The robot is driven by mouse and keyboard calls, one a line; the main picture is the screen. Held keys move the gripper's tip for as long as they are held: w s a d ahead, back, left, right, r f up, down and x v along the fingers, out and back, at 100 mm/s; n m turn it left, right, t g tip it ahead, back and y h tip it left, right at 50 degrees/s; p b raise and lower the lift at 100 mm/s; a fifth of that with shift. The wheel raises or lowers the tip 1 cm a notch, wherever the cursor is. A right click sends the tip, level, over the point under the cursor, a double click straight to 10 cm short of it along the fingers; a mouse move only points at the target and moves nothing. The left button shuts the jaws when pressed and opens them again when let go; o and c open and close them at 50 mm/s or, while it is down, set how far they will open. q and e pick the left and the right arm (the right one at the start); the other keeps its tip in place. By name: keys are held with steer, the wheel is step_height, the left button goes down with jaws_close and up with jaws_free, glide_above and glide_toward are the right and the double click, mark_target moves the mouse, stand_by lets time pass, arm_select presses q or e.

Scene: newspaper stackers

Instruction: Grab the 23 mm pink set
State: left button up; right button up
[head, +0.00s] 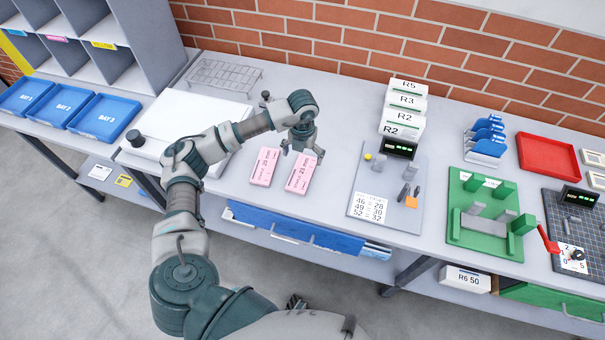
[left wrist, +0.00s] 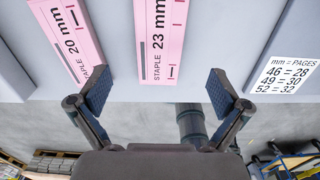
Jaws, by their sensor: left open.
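The pink 23 mm set (head: 301,175) lies flat on the grey table, right of the pink 20 mm set (head: 265,167), with a small gap between them. In the left wrist view the 23 mm set (left wrist: 158,45) shows its printed label, and the 20 mm set (left wrist: 68,38) lies to its left. My left gripper (head: 303,152) is at the far end of the 23 mm set in the head view. In the left wrist view its open, empty fingers (left wrist: 160,93) are spread to either side of the 23 mm set's line. My right gripper does not show.
A grey board (head: 385,206) with a number card, display and small tools lies to the right. A white flat-topped unit (head: 190,112) and a wire rack (head: 222,76) are to the left. Blue bay trays (head: 62,106) stand farther left. A brick wall runs behind.

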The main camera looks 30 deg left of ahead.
mark_target(301, 172)
arm_select(q)
step_height(301, 172, down, 2)
steer(key=shift+f, duration=0.1)
steer(key=f, duration=0.5)
steer(key=shift+s+a+f+p, duration=0.15)
steer(key=shift+s+a+p, duration=0.05)
steer(key=shift+a+p, duration=0.1)
steer(key=shift+d+f, duration=0.1)
steer(key=shift+f, duration=0.1)
steer(key=shift+d, duration=0.35)
steer(key=shift+c, duration=1)
steer(key=shift+r, duration=0.1)
steer(key=c, duration=1.1)
steer(key=shift+a, duration=0.2)
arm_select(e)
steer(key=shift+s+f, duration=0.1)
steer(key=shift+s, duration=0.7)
